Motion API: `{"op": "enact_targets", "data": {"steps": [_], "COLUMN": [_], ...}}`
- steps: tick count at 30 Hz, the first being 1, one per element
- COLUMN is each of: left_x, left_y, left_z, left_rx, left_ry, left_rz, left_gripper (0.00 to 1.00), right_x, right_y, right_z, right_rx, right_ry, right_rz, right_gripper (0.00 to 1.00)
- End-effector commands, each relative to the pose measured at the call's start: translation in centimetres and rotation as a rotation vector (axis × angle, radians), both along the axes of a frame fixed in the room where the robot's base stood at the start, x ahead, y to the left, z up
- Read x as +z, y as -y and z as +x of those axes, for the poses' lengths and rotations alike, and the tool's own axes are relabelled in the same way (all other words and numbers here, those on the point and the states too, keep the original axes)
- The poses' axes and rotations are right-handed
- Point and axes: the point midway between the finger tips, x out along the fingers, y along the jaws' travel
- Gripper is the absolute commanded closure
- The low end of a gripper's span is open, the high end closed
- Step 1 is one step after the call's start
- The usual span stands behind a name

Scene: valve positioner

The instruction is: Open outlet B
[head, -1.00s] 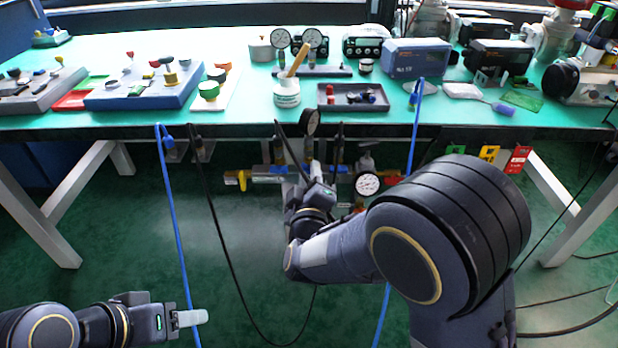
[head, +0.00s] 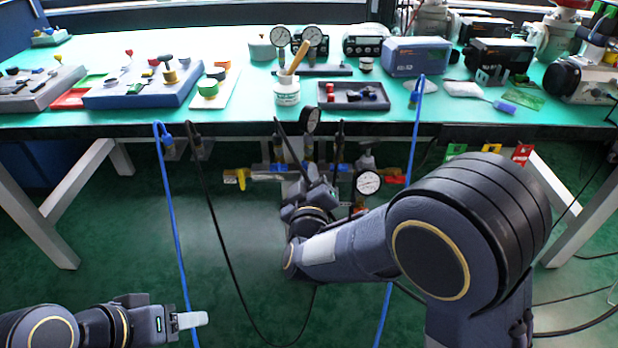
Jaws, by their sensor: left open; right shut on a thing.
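A pipe manifold (head: 268,168) hangs under the front edge of the bench. A yellow valve handle (head: 238,177) is at its left end, and a red one (head: 393,180) is at its right. One gauge (head: 311,121) stands above the manifold, and another gauge (head: 368,182) sits at its right. My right gripper (head: 318,178) is at the middle of the manifold, shut on a part there. My own wrist hides that part and most of the fingers. I cannot read which outlet is B. My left gripper (head: 190,320) is open and empty, low at the left, away from the manifold.
Blue hoses (head: 172,220) and a black cable (head: 222,235) hang from the bench edge beside the manifold. The green bench top (head: 235,118) carries trays, gauges and boxes. Colored tags (head: 490,150) hang at the right. The floor between the arms is mostly clear.

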Motion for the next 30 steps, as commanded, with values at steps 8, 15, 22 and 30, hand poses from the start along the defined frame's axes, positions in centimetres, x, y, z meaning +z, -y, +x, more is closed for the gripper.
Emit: {"op": "enact_targets", "data": {"steps": [8,15,22,30], "left_x": [-1.6,-2.8,-3.6,-4.0], "left_y": [0.0,0.0,0.0,0.0], "left_z": [0.0,0.0,0.0,0.0], "left_rx": [0.000,0.000,0.000,0.000], "left_ry": [0.000,0.000,0.000,0.000], "left_rz": [0.000,0.000,0.000,0.000], "left_gripper": [0.42,0.42,0.42,0.42], "right_x": [-0.3,-0.3,-0.3,-0.2], "right_y": [0.0,0.0,0.0,-0.1], "right_z": [0.0,0.0,0.0,0.0], "right_rx": [0.000,0.000,-0.001,0.000], "right_ry": [0.000,0.000,-0.002,-0.002], "right_rz": [0.262,0.466,0.611,0.699], "right_gripper": [1.00,1.00,1.00,1.00]}}
